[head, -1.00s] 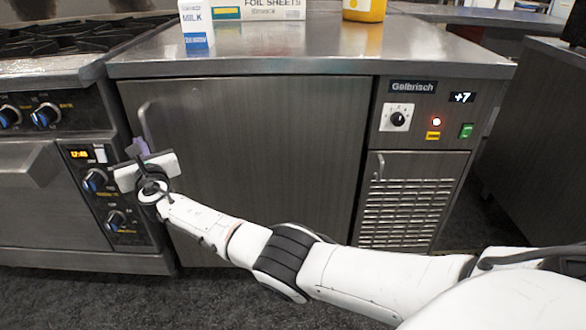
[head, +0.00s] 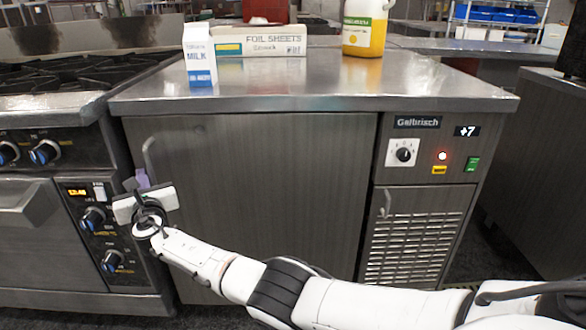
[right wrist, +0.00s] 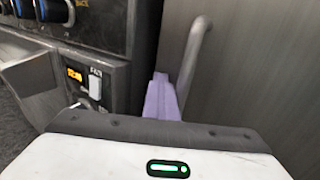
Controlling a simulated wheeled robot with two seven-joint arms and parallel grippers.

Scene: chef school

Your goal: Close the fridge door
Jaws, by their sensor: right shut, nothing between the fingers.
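The fridge door (head: 270,200) is the large dark grey panel on the left of the steel counter unit. It looks flush, or nearly flush, with the cabinet front; I cannot tell whether a small gap remains. Its curved handle (head: 148,158) is at the left edge and also shows in the right wrist view (right wrist: 194,55). My right gripper (head: 142,179) is at this left edge, by the handle. Its purple fingers (right wrist: 162,97) are shut and empty, beside or against the handle; contact is unclear. My left gripper is out of view.
An oven with knobs (head: 90,218) stands close on the left of the gripper. On the countertop (head: 320,85) are a milk carton (head: 199,58), a foil sheets box (head: 262,42) and a yellow jug (head: 364,28). A vented control panel (head: 415,235) is to the right of the door.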

